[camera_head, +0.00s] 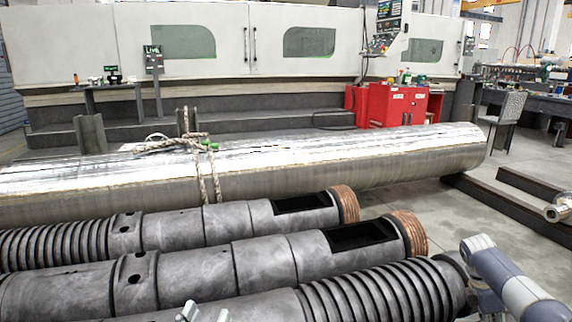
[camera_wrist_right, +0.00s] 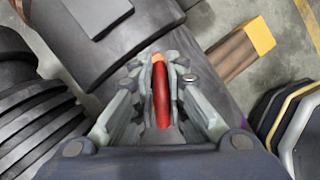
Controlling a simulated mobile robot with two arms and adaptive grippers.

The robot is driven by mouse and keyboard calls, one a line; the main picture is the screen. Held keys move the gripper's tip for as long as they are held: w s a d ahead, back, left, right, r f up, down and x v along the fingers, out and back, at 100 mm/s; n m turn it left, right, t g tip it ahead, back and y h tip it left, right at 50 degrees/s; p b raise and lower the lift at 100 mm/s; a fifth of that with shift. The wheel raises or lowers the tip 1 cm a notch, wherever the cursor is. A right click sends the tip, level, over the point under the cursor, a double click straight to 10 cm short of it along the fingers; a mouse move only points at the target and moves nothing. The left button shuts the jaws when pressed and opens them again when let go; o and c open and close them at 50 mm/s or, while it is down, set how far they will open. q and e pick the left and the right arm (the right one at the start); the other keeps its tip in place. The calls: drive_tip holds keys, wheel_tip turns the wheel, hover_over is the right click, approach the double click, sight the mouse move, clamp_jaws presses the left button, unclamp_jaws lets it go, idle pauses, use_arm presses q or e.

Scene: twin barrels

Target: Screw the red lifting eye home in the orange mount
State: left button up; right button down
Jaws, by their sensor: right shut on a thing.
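The red lifting eye (camera_wrist_right: 162,98) shows as a red strip between the fingers of my right gripper (camera_wrist_right: 160,72) in the right wrist view. That gripper is shut on it. A small orange patch (camera_wrist_right: 157,58) shows just beyond the red piece, perhaps part of the orange mount; the fingers hide most of it. I cannot tell how deep the eye sits. In the head view my right arm comes in at the lower right, and neither eye nor mount can be made out. Two pale fingertips of my left gripper (camera_head: 204,314) show apart at the bottom edge, with nothing visible between them.
Two dark grey barrels with ribbed sections and copper-coloured ends, the farther one (camera_head: 230,222) and the nearer one (camera_head: 265,262), lie side by side. A large steel cylinder (camera_head: 330,170) with a rope lies behind. A yellow-ended brown block (camera_wrist_right: 240,50) is near the right gripper.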

drive_tip(key=shift+s+a+f, duration=0.15)
drive_tip(key=shift+s+f, duration=0.05)
drive_tip(key=shift+f, duration=0.1)
drive_tip(key=c, duration=1.7)
unclamp_jaws()
drive_tip(key=shift+f, duration=0.1)
drive_tip(key=shift+o, duration=0.8)
drive_tip(key=shift+w, duration=0.15)
